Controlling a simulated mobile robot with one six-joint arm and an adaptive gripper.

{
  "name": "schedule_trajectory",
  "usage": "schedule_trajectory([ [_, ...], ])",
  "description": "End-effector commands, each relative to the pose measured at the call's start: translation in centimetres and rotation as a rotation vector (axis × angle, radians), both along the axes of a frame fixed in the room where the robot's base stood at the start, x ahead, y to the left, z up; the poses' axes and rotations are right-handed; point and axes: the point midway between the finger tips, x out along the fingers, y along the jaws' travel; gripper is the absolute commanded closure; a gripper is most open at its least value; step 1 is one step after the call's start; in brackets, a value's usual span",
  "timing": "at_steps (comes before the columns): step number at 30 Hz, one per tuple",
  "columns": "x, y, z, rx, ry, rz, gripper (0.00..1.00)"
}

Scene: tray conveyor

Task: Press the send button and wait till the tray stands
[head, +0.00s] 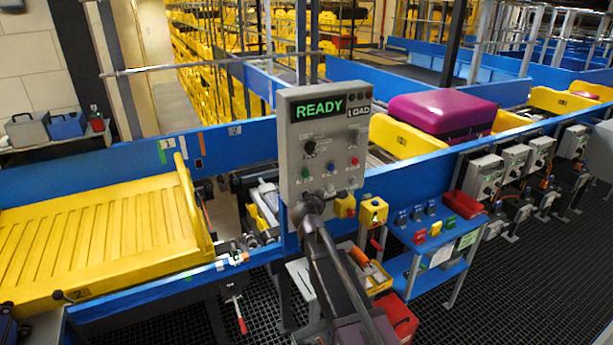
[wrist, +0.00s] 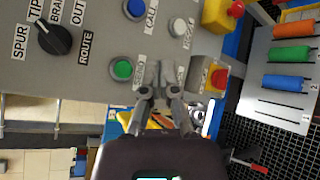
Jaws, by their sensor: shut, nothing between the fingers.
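The grey control panel (head: 325,135) stands at the middle of the head view; its display reads READY, with LOAD beside it. The round green button (wrist: 123,69) shows in the wrist view, its label partly covered and hard to read. My gripper (wrist: 158,78) is shut and empty, its fingertips beside this button in the picture; I cannot tell whether they touch the panel. In the head view my gripper (head: 312,203) is just below the panel's button row. A yellow slatted tray (head: 100,240) lies empty on the blue conveyor at the left.
The panel also has a blue button (wrist: 135,8), a white button (wrist: 178,27) and a black selector knob (wrist: 52,36). A red button on a yellow box (wrist: 219,77) is close to my gripper. A purple suitcase (head: 440,110) sits on the line behind.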

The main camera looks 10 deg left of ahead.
Motion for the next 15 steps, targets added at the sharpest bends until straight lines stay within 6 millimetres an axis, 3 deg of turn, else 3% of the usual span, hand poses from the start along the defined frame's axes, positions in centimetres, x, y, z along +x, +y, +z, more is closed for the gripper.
schedule_trajectory([
  [15, 2.4, 1.6, 0.0, 0.002, 0.001, -0.001, 1.00],
])
